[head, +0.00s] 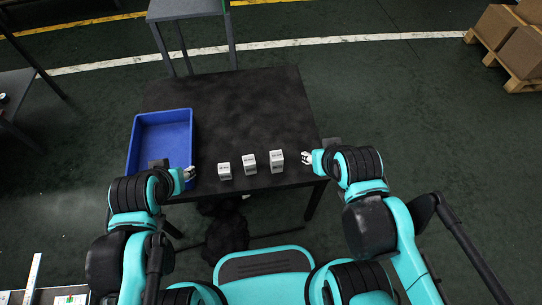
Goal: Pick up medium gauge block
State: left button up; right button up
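Three white gauge blocks with dark markings stand in a row near the front edge of the black table. The medium gauge block (249,162) is in the middle. The small block (224,171) is to its left and the tall block (277,161) to its right. My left gripper (189,173) is left of the small block, by the blue bin's front right corner. My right gripper (307,158) is just right of the tall block, with a small gap between them. Neither gripper is at the medium block. The fingers are too small to tell whether they are open.
An empty-looking blue bin (131,150) sits at the left of the black table (240,110). The table behind the blocks is clear. A grey table (185,8) stands beyond. Boxes on a pallet (515,82) are at the far right.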

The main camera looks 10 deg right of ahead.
aim_at(249, 161)
jog(key=k+z, duration=0.15)
jog(key=z, duration=0.2)
jog(key=k+z, duration=0.1)
jog(key=z, duration=0.25)
jog(key=k+l+z, duration=0.1)
jog(key=z, duration=0.25)
